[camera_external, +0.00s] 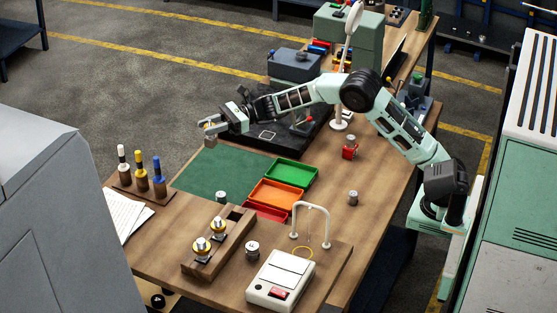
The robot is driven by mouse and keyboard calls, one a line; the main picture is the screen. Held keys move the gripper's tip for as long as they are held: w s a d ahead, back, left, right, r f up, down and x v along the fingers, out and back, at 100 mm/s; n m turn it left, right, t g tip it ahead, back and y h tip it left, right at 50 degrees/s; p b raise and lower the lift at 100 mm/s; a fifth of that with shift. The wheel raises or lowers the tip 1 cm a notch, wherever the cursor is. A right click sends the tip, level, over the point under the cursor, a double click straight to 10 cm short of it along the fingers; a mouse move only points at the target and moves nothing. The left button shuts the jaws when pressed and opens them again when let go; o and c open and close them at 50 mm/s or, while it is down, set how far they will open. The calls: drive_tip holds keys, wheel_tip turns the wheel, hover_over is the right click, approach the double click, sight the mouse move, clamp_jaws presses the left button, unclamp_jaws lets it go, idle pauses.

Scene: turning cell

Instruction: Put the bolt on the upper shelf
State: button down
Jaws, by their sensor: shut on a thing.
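My gripper (211,127) is at the end of my outstretched arm, above the far left edge of the wooden bench (333,231). It is shut on a small greyish thing. This may be the bolt, but it is too small and too hidden by the fingers to tell. The gripper is beyond the green mat (213,172), raised near the left end of a black flat unit (272,134). I cannot make out an upper shelf for certain in this view.
Green (291,172), orange (277,194) and red (266,211) trays sit mid-bench. A wooden block (219,244) with yellow-ringed parts, a white box (281,280) and small metal cylinders (353,197) stand nearer. A green cabinet (357,40) stands behind.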

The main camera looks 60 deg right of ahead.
drive_tip(key=s+a+r+n+g+y, duration=0.1)
drive_tip(key=s+a+n+g, duration=0.15)
drive_tip(key=a, duration=0.65)
drive_tip(key=s+a+r+n+g+y+p, duration=0.15)
drive_tip(key=s+a, duration=0.25)
drive_tip(key=a, duration=0.4)
drive_tip(key=s+a+r+n+g, duration=0.1)
drive_tip(key=s+a+r+g, duration=0.15)
drive_tip(key=a, duration=0.65)
drive_tip(key=shift+g, duration=0.25)
drive_tip(key=f+p, duration=0.1)
drive_tip(key=f, duration=0.2)
drive_tip(key=f+p, duration=0.1)
drive_tip(key=f, duration=0.2)
drive_tip(key=s+a+f+p, duration=0.1)
drive_tip(key=f+p, duration=0.1)
drive_tip(key=f, duration=0.2)
drive_tip(key=shift+a, duration=0.1)
drive_tip(key=shift+f, duration=0.3)
drive_tip(key=shift+f, duration=0.15)
drive_tip(key=c, duration=1)
unclamp_jaws()
drive_tip(key=shift+c, duration=0.2)
